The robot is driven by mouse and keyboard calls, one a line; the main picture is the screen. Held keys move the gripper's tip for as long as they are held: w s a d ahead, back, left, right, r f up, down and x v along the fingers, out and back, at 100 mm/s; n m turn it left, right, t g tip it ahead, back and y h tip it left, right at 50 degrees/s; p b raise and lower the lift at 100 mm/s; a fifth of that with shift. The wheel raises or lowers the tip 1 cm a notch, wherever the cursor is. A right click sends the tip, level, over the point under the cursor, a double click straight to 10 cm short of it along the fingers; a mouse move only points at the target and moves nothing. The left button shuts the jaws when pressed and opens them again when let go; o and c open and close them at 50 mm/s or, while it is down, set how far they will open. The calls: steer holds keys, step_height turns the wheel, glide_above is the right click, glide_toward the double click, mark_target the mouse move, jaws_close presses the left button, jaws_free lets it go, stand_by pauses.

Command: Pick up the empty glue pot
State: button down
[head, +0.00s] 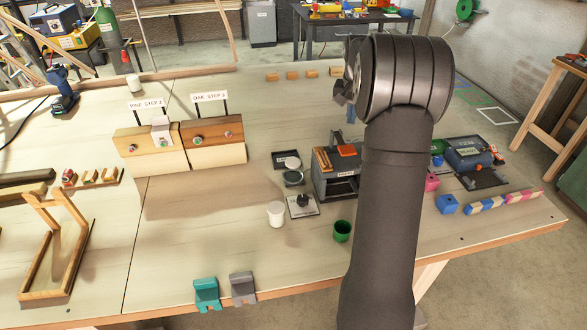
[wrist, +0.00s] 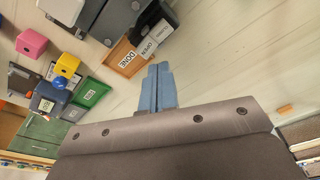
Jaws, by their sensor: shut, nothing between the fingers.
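Several small vessels stand on the bench in the head view: a white cup (head: 276,214), a green cup (head: 342,231) and a dark round pot (head: 293,177). No readable label shows which is the glue pot, and their contents are unclear. My gripper (head: 350,114) is high over the far right part of the bench, mostly hidden by my arm, away from these vessels. In the wrist view my gripper (wrist: 157,88) has its blue fingers together with nothing between them. None of these vessels is identifiable in the wrist view.
A grey box (head: 337,172) with an orange top stands right of the vessels. A black-knobbed plate (head: 303,206) lies between the cups. Teal (head: 206,293) and grey (head: 243,288) blocks sit at the front edge.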

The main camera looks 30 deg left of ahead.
steer(key=c, duration=0.7)
jaws_free()
step_height(320, 180, up, 5)
steer(key=n+g, duration=0.2)
steer(key=n, duration=1.3)
glide_above(293, 162)
steer(key=f, duration=1.2)
steer(key=shift+w+d, duration=0.2)
steer(key=shift+w, duration=0.15)
steer(key=f, duration=0.4)
steer(key=shift+s+a+f, duration=0.15)
steer(key=shift+s+a, duration=0.05)
steer(key=shift+s, duration=0.2)
steer(key=shift+f, duration=0.5)
